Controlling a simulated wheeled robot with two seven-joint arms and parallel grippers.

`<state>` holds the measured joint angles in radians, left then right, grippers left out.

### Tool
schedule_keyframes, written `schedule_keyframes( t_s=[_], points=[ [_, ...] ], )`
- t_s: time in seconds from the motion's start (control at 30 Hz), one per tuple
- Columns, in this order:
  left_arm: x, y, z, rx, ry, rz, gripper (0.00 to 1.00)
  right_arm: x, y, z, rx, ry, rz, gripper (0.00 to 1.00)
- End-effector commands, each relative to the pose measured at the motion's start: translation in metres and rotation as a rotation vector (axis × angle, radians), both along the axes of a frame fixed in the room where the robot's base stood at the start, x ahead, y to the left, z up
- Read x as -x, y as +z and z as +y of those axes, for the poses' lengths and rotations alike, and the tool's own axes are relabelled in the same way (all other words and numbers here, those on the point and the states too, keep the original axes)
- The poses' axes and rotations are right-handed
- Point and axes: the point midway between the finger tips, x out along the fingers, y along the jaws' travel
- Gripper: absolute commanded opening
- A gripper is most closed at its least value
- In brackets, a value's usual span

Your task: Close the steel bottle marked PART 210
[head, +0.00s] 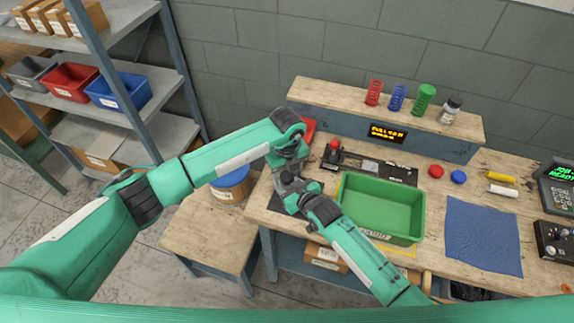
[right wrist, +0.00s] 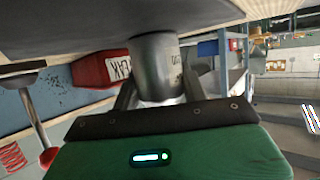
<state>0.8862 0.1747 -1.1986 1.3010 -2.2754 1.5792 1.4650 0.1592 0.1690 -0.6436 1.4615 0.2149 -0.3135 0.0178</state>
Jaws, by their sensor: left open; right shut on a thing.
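A grey steel bottle (right wrist: 157,68) stands between the fingers of my right gripper (right wrist: 157,95) in the right wrist view, which is upside down. The bottle's base meets the bench surface at the top of that picture. Part of its printed mark shows at its side, too small to read fully; its mouth end is hidden behind the gripper. In the head view my right gripper (head: 291,196) is at the bench's left end. My left gripper (head: 288,172) is open just above it, pointing down, and overlaps it. The bottle is hidden there. I cannot make out a cap.
A green tray (head: 382,236) stands right of the grippers. A red-knobbed fixture (head: 335,146) and a red box (head: 308,130) are behind them. A blue cloth (head: 482,236) lies farther right.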

Motion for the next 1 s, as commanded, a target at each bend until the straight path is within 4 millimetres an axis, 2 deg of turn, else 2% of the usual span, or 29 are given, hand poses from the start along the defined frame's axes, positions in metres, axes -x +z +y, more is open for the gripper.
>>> schedule_keyframes(
  t_s=[0.3, 0.53, 0.77, 0.87, 1.0],
  points=[
    [0.0000, -0.0026, 0.0001, 0.000, 0.000, 0.000, 0.55, 0.0001, -0.0002, 0.0000, 0.000, 0.000, 0.000, 0.00],
    [0.0000, -0.0025, 0.0002, 0.000, 0.000, 0.000, 0.10, 0.0001, -0.0002, 0.0000, 0.000, 0.000, 0.000, 0.00],
    [-0.0003, -0.0021, 0.0003, -0.001, -0.044, -0.002, 0.10, 0.0001, -0.0002, 0.0000, 0.000, 0.000, 0.000, 0.00],
    [-0.0007, -0.0020, 0.0007, -0.002, -0.163, -0.002, 0.10, 0.0001, -0.0002, 0.0000, 0.000, 0.000, 0.000, 0.00],
    [-0.0010, -0.0019, 0.0011, -0.003, -0.410, -0.002, 0.10, 0.0001, -0.0002, 0.0000, 0.000, 0.000, 0.000, 0.00]
  ],
)
